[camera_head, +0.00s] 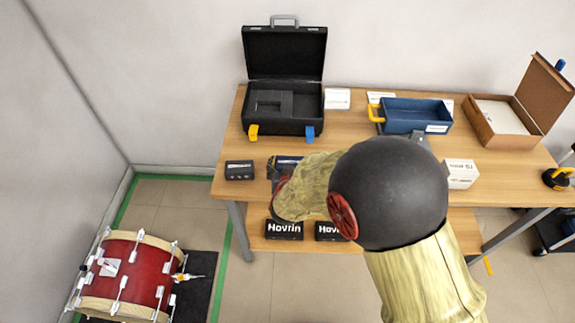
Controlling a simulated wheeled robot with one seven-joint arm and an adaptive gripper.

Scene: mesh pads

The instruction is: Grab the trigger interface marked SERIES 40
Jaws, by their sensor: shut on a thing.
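A small black box (240,170) with pale print sits at the table's front left. Its marking is too small to read. A second dark box (288,160) with a light line of print on its edge is at my gripper (274,172), just to the right of the first box. My gripper is shut on this dark box. My forearm covers much of the gripper and the box's near side, so the fingertips and any SERIES 40 marking cannot be made out.
An open black case (283,127) stands at the back of the wooden table (350,130). A blue tray (415,127), an open cardboard box (507,138) and a white box (461,172) are to the right. Hovrin boxes (284,230) lie on the lower shelf. A red drum (130,275) stands on the floor.

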